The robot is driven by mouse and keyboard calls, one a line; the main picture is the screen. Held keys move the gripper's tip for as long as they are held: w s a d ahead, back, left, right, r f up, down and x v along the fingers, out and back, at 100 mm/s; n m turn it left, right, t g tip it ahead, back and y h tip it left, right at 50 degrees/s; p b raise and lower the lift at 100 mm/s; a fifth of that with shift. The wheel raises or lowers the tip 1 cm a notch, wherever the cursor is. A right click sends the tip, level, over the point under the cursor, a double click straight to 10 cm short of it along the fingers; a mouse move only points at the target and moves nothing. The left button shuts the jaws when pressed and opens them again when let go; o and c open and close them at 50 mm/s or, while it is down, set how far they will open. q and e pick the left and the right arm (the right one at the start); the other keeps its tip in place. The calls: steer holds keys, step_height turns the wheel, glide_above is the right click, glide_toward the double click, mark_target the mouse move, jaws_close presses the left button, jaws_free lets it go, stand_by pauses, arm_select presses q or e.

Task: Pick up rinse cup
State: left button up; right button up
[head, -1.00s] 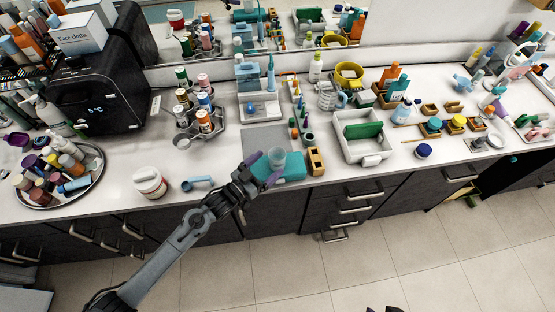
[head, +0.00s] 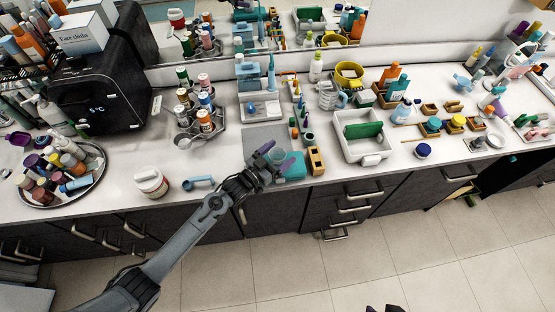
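The rinse cup (head: 277,156) is a small, pale translucent cup by the teal folded cloth or box (head: 294,168) at the counter's front edge. It is mostly hidden now. My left gripper (head: 277,156) reaches in from the lower left, with its purple fingertips spread apart on either side of the cup. The gap looks about as wide as before, and I cannot tell whether the fingers touch the cup. Only a dark tip of my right gripper (head: 384,309) shows at the bottom edge, far from the counter.
A grey mat (head: 262,134) lies just behind. A wooden block holder (head: 316,160) stands close on the right, with a white bin (head: 376,155) beyond it. A blue scoop (head: 198,182) and a white jar (head: 151,184) are to the left. Bottles stand in a grey rack (head: 183,142).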

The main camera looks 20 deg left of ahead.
arm_select(q)
steer(key=c, duration=0.9)
steer(key=shift+c, duration=0.2)
steer(key=shift+r, duration=0.15)
